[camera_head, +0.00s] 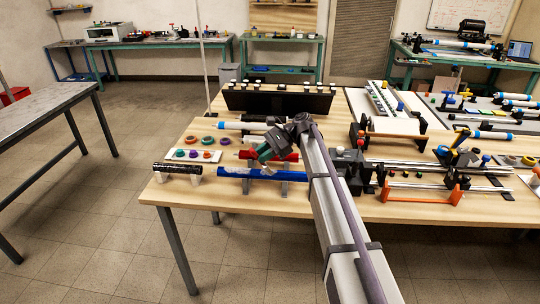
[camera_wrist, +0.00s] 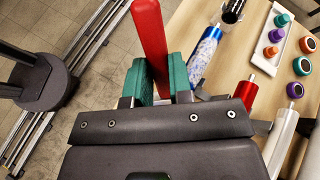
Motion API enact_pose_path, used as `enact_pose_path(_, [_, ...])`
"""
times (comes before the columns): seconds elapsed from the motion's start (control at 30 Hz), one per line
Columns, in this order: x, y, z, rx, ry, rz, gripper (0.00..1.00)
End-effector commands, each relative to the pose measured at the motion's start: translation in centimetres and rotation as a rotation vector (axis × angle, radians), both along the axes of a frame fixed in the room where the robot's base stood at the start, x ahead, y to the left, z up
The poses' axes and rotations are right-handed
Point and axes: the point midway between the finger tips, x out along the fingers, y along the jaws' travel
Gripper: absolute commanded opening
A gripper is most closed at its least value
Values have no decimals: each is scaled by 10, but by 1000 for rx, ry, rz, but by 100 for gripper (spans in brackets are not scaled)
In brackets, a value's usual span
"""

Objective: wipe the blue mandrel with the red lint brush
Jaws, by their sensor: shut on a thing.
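My gripper (camera_wrist: 164,78), with teal fingers, is shut on the red lint brush (camera_wrist: 150,35), which sticks out beyond the fingertips in the wrist view. The blue mandrel (camera_head: 234,172) lies level on dark stands near the table's front edge. White specks cover part of it, clearest in the wrist view (camera_wrist: 207,50). In the head view my gripper (camera_head: 266,153) hangs just above and behind the mandrel. In the wrist view the brush appears beside the mandrel, apart from it. The brush cannot be told from the red mandrel in the head view.
A red mandrel (camera_head: 290,156) lies just behind the blue one. A black mandrel (camera_head: 177,168) on white stands is to the left. A white tray (camera_head: 211,156) of coloured spools and loose rings stands behind it. Racks and rods crowd the right side.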

Motion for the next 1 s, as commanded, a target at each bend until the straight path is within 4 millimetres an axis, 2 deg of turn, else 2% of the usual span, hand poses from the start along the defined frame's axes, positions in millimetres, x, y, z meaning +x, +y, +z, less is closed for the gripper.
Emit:
enact_pose_path(0.27, [2,8,0,0,-1,0,0])
enact_pose_path(0.53, [7,36,-1,1,0,2,0])
enact_pose_path(0.8, [8,43,-1,0,0,-1,0])
enact_pose_path(1.0, [12,63,0,1,0,2,0])
